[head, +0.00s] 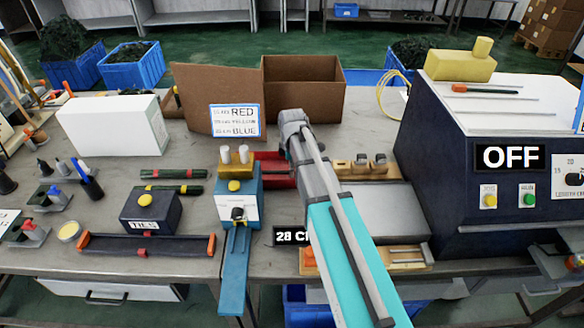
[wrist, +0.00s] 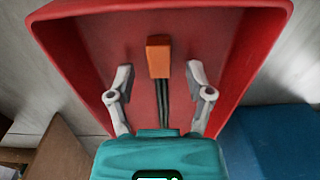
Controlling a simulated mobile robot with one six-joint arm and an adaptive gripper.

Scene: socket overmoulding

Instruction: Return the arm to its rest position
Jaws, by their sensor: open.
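My gripper (wrist: 159,74) is open in the wrist view, its two pale grey fingers spread apart over a red tray (wrist: 75,50). An orange block with dark leads (wrist: 158,58) lies in the tray, in view between the fingers; neither finger touches it. In the head view my arm reaches from the bottom right up to the middle of the bench, and my gripper is hidden behind it. Part of the red tray (head: 283,181) shows just left of my arm.
A blue fixture (head: 237,210) stands left of my arm, and a dark machine marked OFF (head: 470,190) stands right. An open cardboard box (head: 305,90) with a label card (head: 234,120) is behind. A white box (head: 110,125) sits at left.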

